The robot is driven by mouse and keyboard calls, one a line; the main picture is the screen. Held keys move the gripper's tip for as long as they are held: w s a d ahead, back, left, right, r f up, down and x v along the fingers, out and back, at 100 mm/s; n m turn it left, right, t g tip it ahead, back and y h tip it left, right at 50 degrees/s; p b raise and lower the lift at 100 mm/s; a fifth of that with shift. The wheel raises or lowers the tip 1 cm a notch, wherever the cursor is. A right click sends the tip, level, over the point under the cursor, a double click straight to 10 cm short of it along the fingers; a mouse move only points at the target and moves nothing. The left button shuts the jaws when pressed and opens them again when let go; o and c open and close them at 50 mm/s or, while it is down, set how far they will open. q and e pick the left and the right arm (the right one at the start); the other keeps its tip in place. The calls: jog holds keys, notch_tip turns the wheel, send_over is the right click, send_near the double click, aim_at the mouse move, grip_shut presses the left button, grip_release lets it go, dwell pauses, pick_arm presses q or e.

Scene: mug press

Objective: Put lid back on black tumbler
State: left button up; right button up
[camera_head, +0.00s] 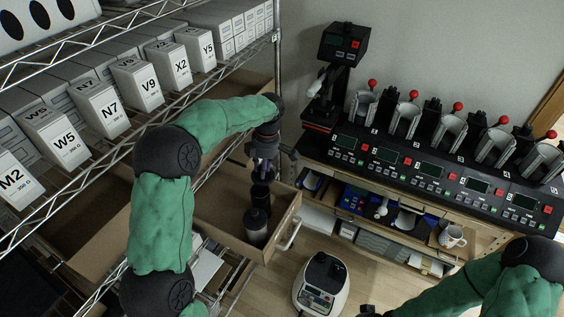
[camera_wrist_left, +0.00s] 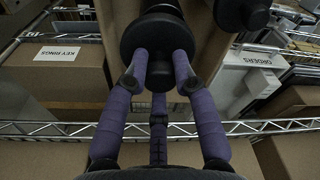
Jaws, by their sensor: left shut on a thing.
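My left gripper (camera_head: 264,152) points down over an open cardboard box on the rack. Its purple fingers (camera_wrist_left: 157,70) are shut on a black round piece (camera_wrist_left: 157,38), which looks like the lid. In the head view a dark cylinder (camera_head: 260,194) shows just below the fingers, and a dark tumbler (camera_head: 256,226) with a greyer lower body stands in the box. Whether these two touch is hard to tell. Another black round top (camera_wrist_left: 240,12) shows at upper right in the wrist view. Only a dark bit of my right gripper (camera_head: 370,311) shows at the bottom edge.
The cardboard box (camera_head: 285,222) has raised walls around the tumbler. White labelled boxes (camera_head: 140,88) fill the wire shelf at left. A row of mug presses (camera_head: 430,165) stands on the bench at right. A white round device (camera_head: 320,285) stands below, and a mug (camera_head: 452,236) sits on the lower shelf.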

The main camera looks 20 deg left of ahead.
aim_at(259, 176)
pick_arm(q)
jog(key=shift+s+a+r, duration=0.25)
jog(key=shift+s+a, duration=0.2)
jog(key=shift+a, duration=0.05)
jog(key=shift+f, duration=0.1)
jog(key=shift+f+b, duration=0.75)
jog(key=shift+f, duration=1.2)
jog(key=shift+f+b, duration=0.95)
jog(key=shift+f, duration=0.3)
jog(key=shift+b, duration=0.35)
jog(key=shift+f+b, duration=0.15)
jog(key=shift+b, duration=0.35)
jog(key=o, duration=1.5)
